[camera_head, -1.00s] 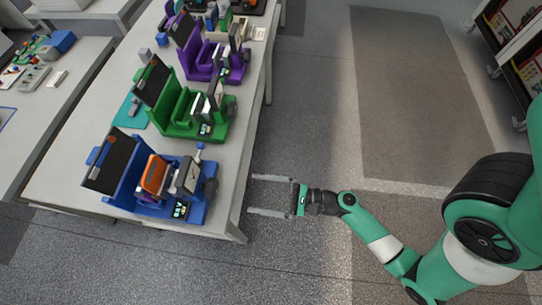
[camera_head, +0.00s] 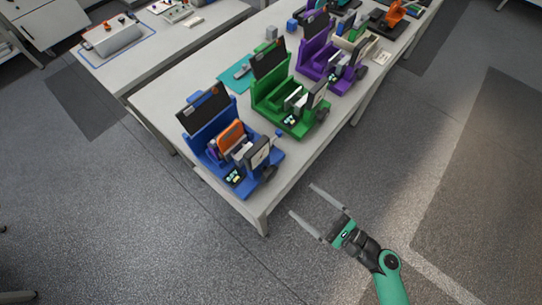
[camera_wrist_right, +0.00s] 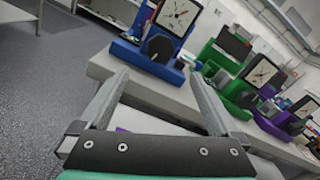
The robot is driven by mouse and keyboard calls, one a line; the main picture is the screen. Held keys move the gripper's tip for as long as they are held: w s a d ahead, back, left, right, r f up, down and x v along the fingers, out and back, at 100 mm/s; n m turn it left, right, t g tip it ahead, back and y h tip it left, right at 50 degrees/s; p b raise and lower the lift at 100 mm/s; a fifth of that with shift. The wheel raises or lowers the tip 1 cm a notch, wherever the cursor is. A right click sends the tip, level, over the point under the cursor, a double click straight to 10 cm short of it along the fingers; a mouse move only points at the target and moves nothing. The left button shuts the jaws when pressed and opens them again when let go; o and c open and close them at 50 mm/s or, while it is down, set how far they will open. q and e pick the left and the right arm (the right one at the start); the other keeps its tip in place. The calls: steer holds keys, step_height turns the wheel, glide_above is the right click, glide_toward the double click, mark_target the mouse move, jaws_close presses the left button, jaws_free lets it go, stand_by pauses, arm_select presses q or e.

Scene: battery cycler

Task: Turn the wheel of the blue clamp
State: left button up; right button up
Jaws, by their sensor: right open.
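The blue clamp (camera_head: 207,142) stands at the near end of the white table, holding an orange block (camera_head: 230,136). Its dark wheel (camera_head: 268,174) faces the table's long edge on my right gripper's side. My left gripper is not in view.
A green clamp (camera_head: 270,98) and a purple clamp (camera_head: 318,62) stand farther along the same table (camera_head: 160,103). The table edge and corner lie between my right gripper and the blue clamp. The floor (camera_head: 200,245) around the near end is clear.

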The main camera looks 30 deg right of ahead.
mark_target(272, 177)
stand_by(0.3)
steer(key=w+a+n+b, duration=0.1)
steer(key=w+n+b, duration=0.2)
steer(key=n, duration=0.7)
steer(key=w+a+n+b, duration=0.1)
steer(key=w+n+b, duration=0.3)
steer(key=n, duration=0.6)
steer(key=w+a+n+b, duration=0.1)
steer(key=w+n+b, duration=0.3)
steer(key=n, duration=0.7)
steer(key=shift+w+a+r+b, duration=0.1)
steer(key=shift+w+a+b, duration=0.1)
steer(key=shift+b, duration=0.7)
